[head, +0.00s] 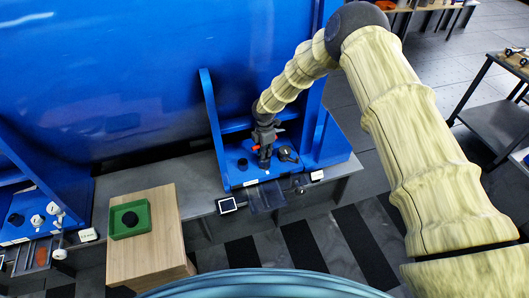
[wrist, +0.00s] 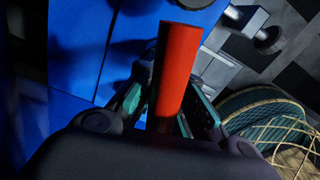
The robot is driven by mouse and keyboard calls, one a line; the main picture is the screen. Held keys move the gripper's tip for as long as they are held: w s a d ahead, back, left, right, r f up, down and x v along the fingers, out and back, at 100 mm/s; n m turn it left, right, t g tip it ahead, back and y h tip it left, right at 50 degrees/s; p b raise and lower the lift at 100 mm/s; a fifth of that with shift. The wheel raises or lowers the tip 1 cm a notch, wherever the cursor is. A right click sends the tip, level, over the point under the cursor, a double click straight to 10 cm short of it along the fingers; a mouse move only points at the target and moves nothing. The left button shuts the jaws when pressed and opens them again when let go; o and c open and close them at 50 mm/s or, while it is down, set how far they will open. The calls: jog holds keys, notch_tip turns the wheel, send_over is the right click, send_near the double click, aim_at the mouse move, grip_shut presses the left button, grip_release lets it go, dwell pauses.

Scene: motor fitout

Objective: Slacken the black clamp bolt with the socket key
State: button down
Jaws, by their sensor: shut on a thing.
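My gripper (head: 265,158) points down over the blue base at the foot of the large blue machine. It is shut on a red handle (wrist: 178,65), which stands up between the fingers in the wrist view; I take it for the socket key. A bit of red also shows beside the gripper in the head view. The key's lower end is hidden. A black round piece (head: 243,163) sits left of the gripper and a black part (head: 287,154) sits right of it. I cannot tell which, if either, is the clamp bolt, or whether the key touches it.
A blue upright plate (head: 213,125) stands left of the gripper. A wooden block (head: 150,258) carries a green tray (head: 143,205) with a black round thing inside. Another blue base (head: 30,233) with white knobs is at the far left. Dark carts stand at the right.

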jog(key=shift+r+p, duration=1.5)
jog(key=shift+r, duration=1.4)
